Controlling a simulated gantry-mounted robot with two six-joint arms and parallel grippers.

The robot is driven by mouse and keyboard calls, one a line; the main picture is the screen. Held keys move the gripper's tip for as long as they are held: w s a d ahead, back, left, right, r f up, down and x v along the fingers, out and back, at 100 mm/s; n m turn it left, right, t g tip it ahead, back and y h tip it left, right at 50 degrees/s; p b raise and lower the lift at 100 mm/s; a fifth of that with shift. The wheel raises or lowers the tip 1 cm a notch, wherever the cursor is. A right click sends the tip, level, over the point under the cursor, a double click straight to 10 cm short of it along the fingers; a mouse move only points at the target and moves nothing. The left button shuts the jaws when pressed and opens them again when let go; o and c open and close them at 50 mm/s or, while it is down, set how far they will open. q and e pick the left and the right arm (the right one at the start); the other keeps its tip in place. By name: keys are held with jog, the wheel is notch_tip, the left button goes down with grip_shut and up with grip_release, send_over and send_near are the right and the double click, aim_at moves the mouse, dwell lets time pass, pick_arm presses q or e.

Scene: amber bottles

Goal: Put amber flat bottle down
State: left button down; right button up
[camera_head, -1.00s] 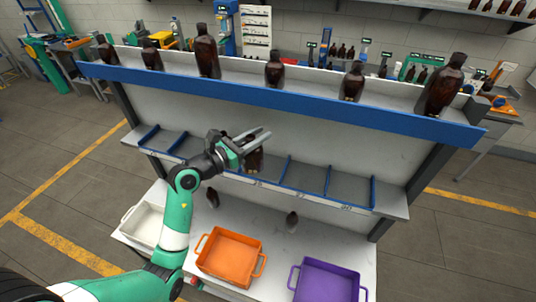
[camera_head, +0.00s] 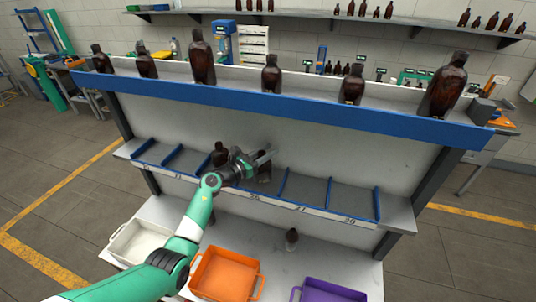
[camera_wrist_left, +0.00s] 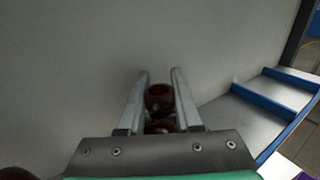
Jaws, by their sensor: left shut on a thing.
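My left gripper (camera_head: 264,157) is shut on an amber bottle (camera_head: 264,174) at the middle shelf, in a bay right of its centre-left dividers. The bottle looks upright, and the jaws grip it near its top. In the left wrist view the bottle's round brown mouth (camera_wrist_left: 160,93) shows between the two fingers (camera_wrist_left: 160,90). Whether its base touches the shelf floor is hidden. Another dark bottle (camera_head: 220,153) stands on the middle shelf just left of the gripper. My right gripper is not in view.
Blue dividers (camera_head: 329,191) split the middle shelf, and bays to the right are empty. Several amber bottles (camera_head: 202,57) stand on the top shelf. Below are a white bin (camera_head: 118,246), an orange bin (camera_head: 197,277), a purple bin (camera_head: 298,295) and a small dark bottle (camera_head: 292,236).

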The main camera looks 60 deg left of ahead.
pick_arm(q)
jog(key=shift+r, duration=0.1)
jog(key=shift+f, duration=0.25)
jog(key=c, duration=0.6)
grip_release()
jog(key=shift+s+r, duration=0.15)
jog(key=shift+r, duration=0.1)
jog(key=p+v, duration=0.1)
jog(key=v, duration=1)
jog(key=shift+s, duration=0.35)
